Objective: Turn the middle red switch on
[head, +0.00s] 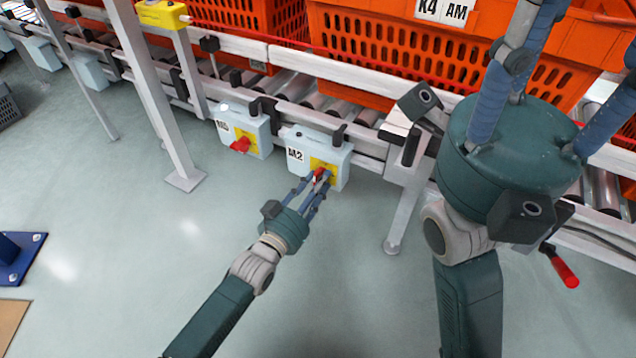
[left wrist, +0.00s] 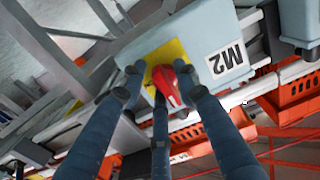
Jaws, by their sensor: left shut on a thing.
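A light blue box labelled M2 (head: 300,140) is fixed to the conveyor rail in the middle of the head view. Its red switch knob (head: 319,174) sits on a yellow plate (head: 330,168). My left gripper (head: 316,182) has its fingers around this knob and is shut on it. In the left wrist view the red knob (left wrist: 168,84) lies between the blue fingers, which partly hide the yellow plate (left wrist: 168,54). My right gripper (head: 560,70) is at the upper right, empty, its fingers spread upward; their tips are outside the picture.
Another blue box (head: 228,119) with a red switch (head: 240,145) hangs left of M2. Orange totes (head: 400,50) stand on the roller conveyor behind. White frame legs (head: 160,110) reach the floor. A red handle (head: 566,272) shows at right. The floor (head: 130,240) in front is mostly clear.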

